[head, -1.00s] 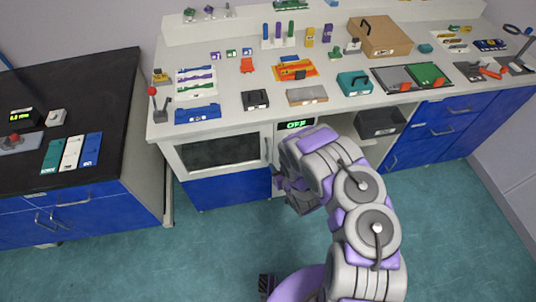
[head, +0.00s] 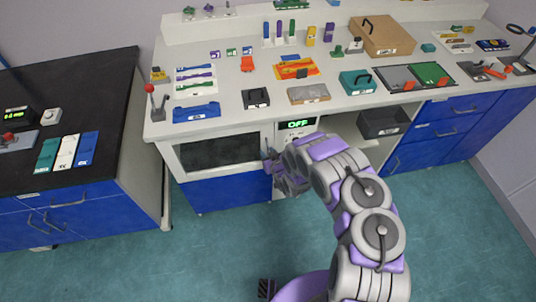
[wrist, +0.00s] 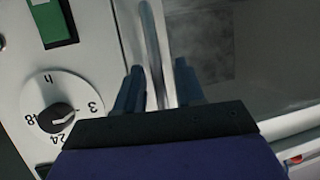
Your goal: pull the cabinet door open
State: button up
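The cabinet door (head: 218,151) has a white frame and a dark glass window and is closed in the front of the white bench. Its glass (wrist: 235,50) fills the right of the wrist view. A vertical metal handle (wrist: 152,45) runs along the door's edge beside the control panel. My gripper (head: 271,163) is at the door's right edge, hiding part of the handle in the head view. In the wrist view its two fingers (wrist: 158,88) are apart, one on each side of the handle bar. I see gaps between fingers and bar.
A control panel with a dial (wrist: 55,116) and a green switch (wrist: 58,30) lies left of the handle in the wrist view. A lit display (head: 299,124) is above it. A black-topped bench (head: 70,100) stands left. The green floor (head: 150,265) before the door is clear.

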jog(key=shift+c, duration=0.5)
grip_shut()
